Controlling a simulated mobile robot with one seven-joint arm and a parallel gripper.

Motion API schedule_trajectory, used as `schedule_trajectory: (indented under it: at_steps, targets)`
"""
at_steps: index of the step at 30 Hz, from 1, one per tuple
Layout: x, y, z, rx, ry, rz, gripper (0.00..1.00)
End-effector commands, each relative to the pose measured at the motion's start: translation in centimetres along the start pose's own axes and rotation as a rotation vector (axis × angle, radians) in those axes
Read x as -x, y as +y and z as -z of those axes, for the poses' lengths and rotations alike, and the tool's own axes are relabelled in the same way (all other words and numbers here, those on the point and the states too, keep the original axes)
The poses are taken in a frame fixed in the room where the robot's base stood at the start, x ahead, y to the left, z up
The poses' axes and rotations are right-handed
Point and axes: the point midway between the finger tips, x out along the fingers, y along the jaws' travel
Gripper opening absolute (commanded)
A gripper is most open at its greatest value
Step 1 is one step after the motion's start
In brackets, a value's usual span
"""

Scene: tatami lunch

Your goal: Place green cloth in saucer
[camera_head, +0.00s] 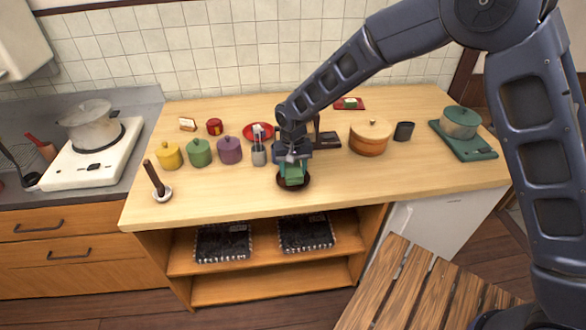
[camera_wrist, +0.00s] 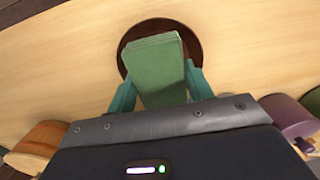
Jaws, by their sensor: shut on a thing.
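The green cloth (camera_wrist: 156,66) is a folded block held between the two teal fingers of my gripper (camera_wrist: 156,88) in the wrist view. In the head view the cloth (camera_head: 292,174) hangs below my gripper (camera_head: 293,165). The saucer (camera_wrist: 197,48) is round and dark brown, and lies under the cloth. In the head view the saucer's rim (camera_head: 291,187) shows around the cloth's lower end. The cloth is over the saucer; I cannot tell whether it touches it. Cloth and fingers hide much of the saucer.
Yellow (camera_head: 169,156), green (camera_head: 199,153) and purple (camera_head: 230,151) lidded pots stand left on the wooden counter (camera_head: 230,196). A grey utensil cup (camera_head: 259,156) is close beside my gripper. A wooden tub (camera_head: 368,140) stands right. The counter front near the saucer is clear.

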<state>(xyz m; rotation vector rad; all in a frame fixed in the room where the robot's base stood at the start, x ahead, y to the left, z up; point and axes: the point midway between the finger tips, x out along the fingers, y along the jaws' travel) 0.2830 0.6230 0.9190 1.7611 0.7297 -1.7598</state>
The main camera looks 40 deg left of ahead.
Motion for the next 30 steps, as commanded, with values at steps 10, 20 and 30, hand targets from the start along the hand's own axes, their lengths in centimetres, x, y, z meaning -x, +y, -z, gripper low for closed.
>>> schedule_trajectory:
  at_steps: [10,20,30]
  targets:
    - [-0.7,0.0,0.0,0.0,0.0,0.0,0.63]
    - [-0.6,0.0,0.0,0.0,0.0,0.0,0.73]
    - [3.3,0.0,0.0,0.0,0.003,0.002,0.73]
